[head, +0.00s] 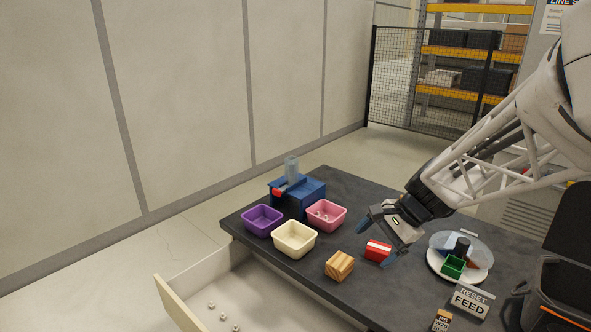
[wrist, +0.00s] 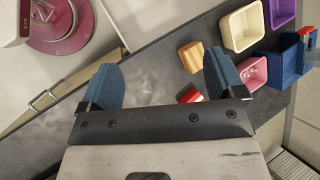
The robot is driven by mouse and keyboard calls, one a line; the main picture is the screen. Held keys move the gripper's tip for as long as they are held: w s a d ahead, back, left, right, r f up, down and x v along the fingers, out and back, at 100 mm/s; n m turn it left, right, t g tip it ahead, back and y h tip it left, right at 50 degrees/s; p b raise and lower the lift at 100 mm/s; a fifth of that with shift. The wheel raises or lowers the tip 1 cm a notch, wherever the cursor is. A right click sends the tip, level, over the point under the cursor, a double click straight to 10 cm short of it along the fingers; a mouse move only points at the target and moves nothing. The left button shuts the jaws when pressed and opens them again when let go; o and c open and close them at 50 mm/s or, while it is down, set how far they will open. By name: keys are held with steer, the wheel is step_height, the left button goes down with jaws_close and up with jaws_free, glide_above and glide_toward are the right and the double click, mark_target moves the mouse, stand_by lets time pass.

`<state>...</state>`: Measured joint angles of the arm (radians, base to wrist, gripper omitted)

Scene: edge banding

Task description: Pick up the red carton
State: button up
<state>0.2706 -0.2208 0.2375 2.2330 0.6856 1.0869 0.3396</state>
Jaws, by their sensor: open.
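The red carton (head: 377,251) is a small red box with a white band, lying on the dark table. The fingers look to be above the carton; I cannot tell the exact height.
A wooden block (head: 339,265) sits left of the carton. Purple (head: 262,220), cream (head: 294,239) and pink (head: 327,215) bins and a blue box (head: 312,190) stand behind it. A round tray (head: 476,273) with a green box is right. A drawer (head: 178,308) hangs open in front.

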steer(key=w+d+f+m+t+y, duration=0.2)
steer(key=w+d+f+m, duration=0.4)
steer(key=w+d, duration=0.3)
steer(key=w+d+f+m+t+y, duration=0.2)
steer(key=w+d+f+m+t, duration=0.2)
steer(key=w+d+f+m, duration=0.3)
steer(key=w+d, duration=0.1)
steer(key=w, duration=0.2)
steer(key=shift+d+y, duration=0.3)
steer(key=shift+d, duration=0.05)
steer(key=shift+f, duration=0.2)
glide_toward(381, 251)
steer(key=w+f, duration=0.1)
steer(key=w+a+f, duration=0.1)
steer(key=shift+w+a, duration=0.2)
steer(key=shift+w, duration=0.05)
steer(key=shift+w+a+f, duration=0.35)
steer(key=shift+a+f, duration=0.15)
steer(key=shift+a, duration=0.05)
steer(key=shift+w+a+f, duration=0.25)
steer(key=shift+w+a, duration=0.05)
steer(key=shift+a, duration=0.1)
steer(key=shift+x, duration=2.5)
